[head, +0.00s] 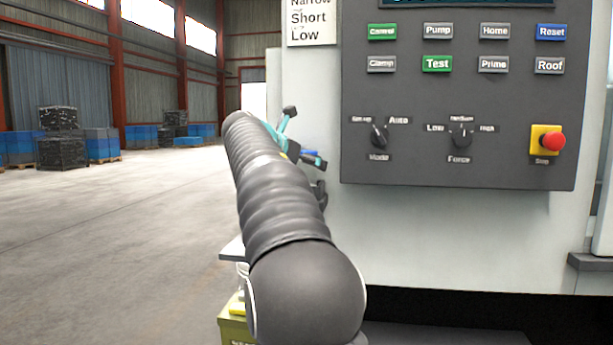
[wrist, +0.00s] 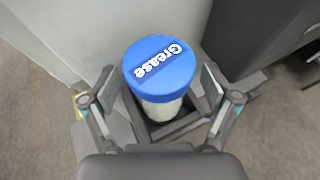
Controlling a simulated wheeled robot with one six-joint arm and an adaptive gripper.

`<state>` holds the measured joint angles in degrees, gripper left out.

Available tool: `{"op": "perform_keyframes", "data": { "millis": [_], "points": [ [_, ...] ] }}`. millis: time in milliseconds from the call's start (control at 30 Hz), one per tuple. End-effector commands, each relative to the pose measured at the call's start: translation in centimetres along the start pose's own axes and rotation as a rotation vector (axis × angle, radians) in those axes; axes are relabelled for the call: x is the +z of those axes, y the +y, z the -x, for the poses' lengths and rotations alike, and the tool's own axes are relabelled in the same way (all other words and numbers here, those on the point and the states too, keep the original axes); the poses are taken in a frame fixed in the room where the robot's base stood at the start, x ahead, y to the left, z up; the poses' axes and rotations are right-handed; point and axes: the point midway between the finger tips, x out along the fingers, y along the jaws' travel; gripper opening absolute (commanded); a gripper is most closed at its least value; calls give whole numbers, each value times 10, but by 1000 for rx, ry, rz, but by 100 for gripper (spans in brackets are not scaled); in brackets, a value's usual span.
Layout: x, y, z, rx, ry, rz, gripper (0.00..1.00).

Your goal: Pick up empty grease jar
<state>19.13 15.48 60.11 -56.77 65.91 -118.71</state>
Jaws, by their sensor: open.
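The grease jar (wrist: 160,78) has a blue lid marked "Grease" and a pale, whitish body. In the wrist view it is upright in or on a dark square frame (wrist: 180,131). Whether the jar is empty cannot be seen. My gripper (wrist: 158,88) is open, with one finger to the left of the jar and one to the right. A gap shows on the left side; the right finger is close to the jar, and contact cannot be told. In the head view my arm hides most of that area, and the jar cannot be made out clearly.
A pale machine wall stands beside the jar, with a grey control panel (head: 458,100) and a red stop button (head: 553,141) in the head view. A yellow-green bin (head: 234,330) stands low beside my arm. Open floor (head: 110,220) lies left, with stacked blue crates (head: 97,144) far back.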

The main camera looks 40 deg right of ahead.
Motion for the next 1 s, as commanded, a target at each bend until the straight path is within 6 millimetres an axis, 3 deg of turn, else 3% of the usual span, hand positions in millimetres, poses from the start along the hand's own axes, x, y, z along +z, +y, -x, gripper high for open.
{"op": "perform_keyframes", "data": {
  "millis": [233,500,833,1000],
  "points": [
    [0,0,-2,0,0,0,85],
    [0,0,-2,0,0,0,20],
    [2,0,-1,0,-1,0,20],
    [14,0,3,1,-2,-1,20]
  ]
}}
